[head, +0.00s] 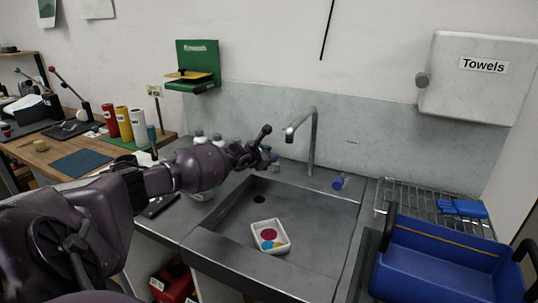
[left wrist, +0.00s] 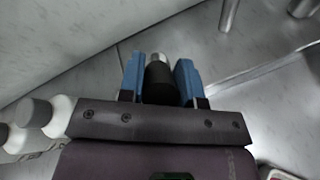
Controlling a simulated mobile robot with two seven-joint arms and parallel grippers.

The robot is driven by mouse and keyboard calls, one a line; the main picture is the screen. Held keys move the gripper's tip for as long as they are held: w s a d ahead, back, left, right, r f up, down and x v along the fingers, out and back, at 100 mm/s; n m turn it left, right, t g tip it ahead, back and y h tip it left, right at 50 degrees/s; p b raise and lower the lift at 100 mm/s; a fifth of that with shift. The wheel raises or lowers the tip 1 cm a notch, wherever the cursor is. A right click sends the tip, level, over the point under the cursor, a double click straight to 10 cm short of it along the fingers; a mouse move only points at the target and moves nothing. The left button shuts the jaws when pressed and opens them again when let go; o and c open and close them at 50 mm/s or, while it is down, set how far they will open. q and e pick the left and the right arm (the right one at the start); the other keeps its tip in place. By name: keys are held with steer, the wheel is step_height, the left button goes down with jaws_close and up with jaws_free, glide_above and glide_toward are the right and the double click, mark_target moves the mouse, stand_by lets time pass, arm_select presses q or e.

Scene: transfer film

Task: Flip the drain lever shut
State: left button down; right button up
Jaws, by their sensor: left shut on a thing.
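My left gripper (head: 268,153) reaches from the left to the back left of the grey sink (head: 232,201). Its two blue fingertips also show in the left wrist view (left wrist: 160,80). They are shut on the black handle of the drain lever (left wrist: 159,84), with a bare metal end showing beyond the fingers. In the head view the lever's base is hidden behind my gripper, and its angle is hard to tell. My right gripper is not in view.
A metal faucet (head: 312,140) stands just right of my left gripper. A white tray (head: 270,237) with coloured discs lies in the basin. A wire rack (head: 400,195) and a blue crate (head: 440,262) stand right. White bottles (left wrist: 43,112) stand close to the left.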

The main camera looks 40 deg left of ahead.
arm_select(q)
steer(key=shift+f, duration=0.1)
steer(key=c, duration=0.8)
jaws_free()
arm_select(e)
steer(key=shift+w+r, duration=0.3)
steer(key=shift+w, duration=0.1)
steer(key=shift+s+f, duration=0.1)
arm_select(q)
steer(key=shift+s+d+r+p, duration=0.1)
steer(key=shift+s+r+p, duration=0.15)
steer(key=shift+s+p, duration=0.15)
steer(key=p+v, duration=0.2)
steer(key=v, duration=0.8)
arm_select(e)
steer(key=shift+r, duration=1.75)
